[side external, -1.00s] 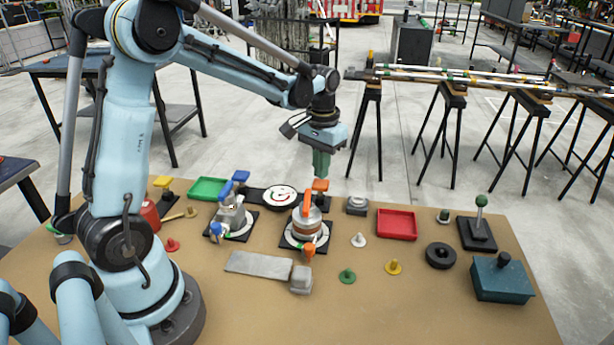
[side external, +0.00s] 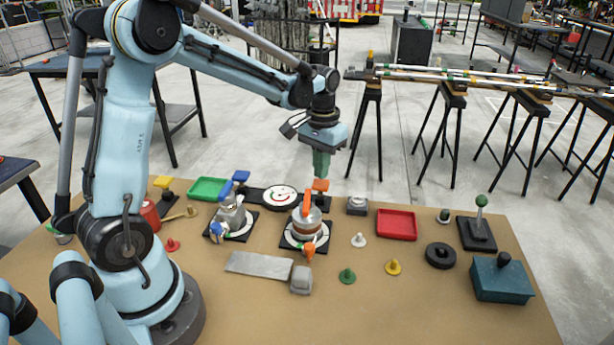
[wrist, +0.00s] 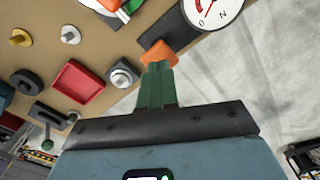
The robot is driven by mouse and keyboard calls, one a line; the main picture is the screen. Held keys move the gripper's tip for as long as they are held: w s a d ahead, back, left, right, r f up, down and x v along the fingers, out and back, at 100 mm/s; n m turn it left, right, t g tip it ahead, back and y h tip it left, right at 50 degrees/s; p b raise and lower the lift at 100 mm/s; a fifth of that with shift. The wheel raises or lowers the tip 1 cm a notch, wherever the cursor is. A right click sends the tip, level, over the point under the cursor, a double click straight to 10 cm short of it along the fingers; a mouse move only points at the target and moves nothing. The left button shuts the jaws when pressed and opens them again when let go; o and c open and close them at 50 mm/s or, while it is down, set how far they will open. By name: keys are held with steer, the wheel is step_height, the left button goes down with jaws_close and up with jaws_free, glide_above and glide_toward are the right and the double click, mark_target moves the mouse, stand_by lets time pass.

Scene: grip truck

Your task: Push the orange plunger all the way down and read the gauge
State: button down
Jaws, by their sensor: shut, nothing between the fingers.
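The orange plunger (side external: 320,185) stands behind the orange-handled pot, at the back of the table. It also shows in the wrist view (wrist: 158,53). My gripper (side external: 321,175) is shut, its green fingers pointing down just over the plunger's top. In the wrist view the fingertips (wrist: 158,66) overlap the orange top; I cannot tell whether they touch. The round white gauge (side external: 280,197) lies just left of the plunger. The wrist view shows part of its dial (wrist: 210,8) with a red needle, cut by the frame's edge. The reading is not clear.
The orange-handled pot (side external: 306,225) stands in front of the plunger. A blue plunger (side external: 240,176) and a yellow plunger (side external: 162,182) stand to the left. A green tray (side external: 207,189) lies between them. A red tray (side external: 397,224) lies to the right. The table's front is mostly clear.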

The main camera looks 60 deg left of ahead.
mark_target(321, 183)
steer(key=shift+f, duration=0.1)
steer(key=shift+f, duration=1.9)
steer(key=shift+r, duration=2)
steer(key=shift+r, duration=2.5)
